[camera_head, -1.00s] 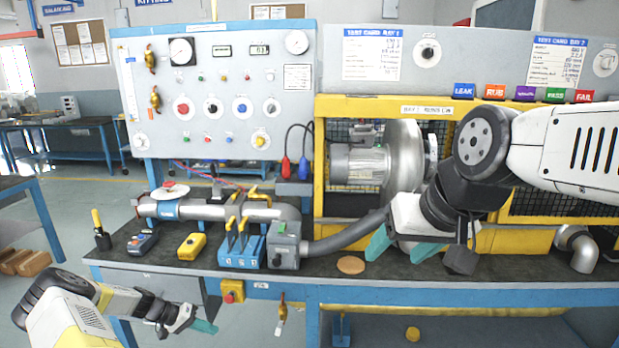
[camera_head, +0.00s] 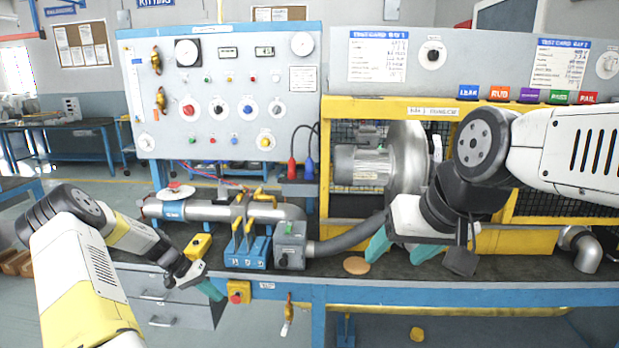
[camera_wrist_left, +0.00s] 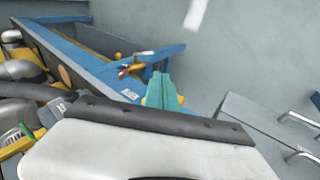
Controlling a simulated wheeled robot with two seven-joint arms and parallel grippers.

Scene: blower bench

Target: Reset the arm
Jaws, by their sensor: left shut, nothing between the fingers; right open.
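My left gripper (camera_head: 212,291) is at the front edge of the bench, left of the yellow box with a red button, and its teal fingers are shut with nothing held. The shut fingertips also show in the left wrist view (camera_wrist_left: 163,92), with floor and the blue bench frame beyond them. My right gripper (camera_head: 402,248) is open, its teal fingers apart and pointing down over the bench top near the blower outlet hose. Nothing is between its fingers.
The bench top (camera_head: 330,267) carries a yellow meter (camera_head: 198,246), a blue valve block (camera_head: 247,252), a grey box (camera_head: 290,246) and a round tan disc (camera_head: 356,265). The blower (camera_head: 400,160) sits in a yellow cage. Drawers (camera_head: 160,295) hang below the left end.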

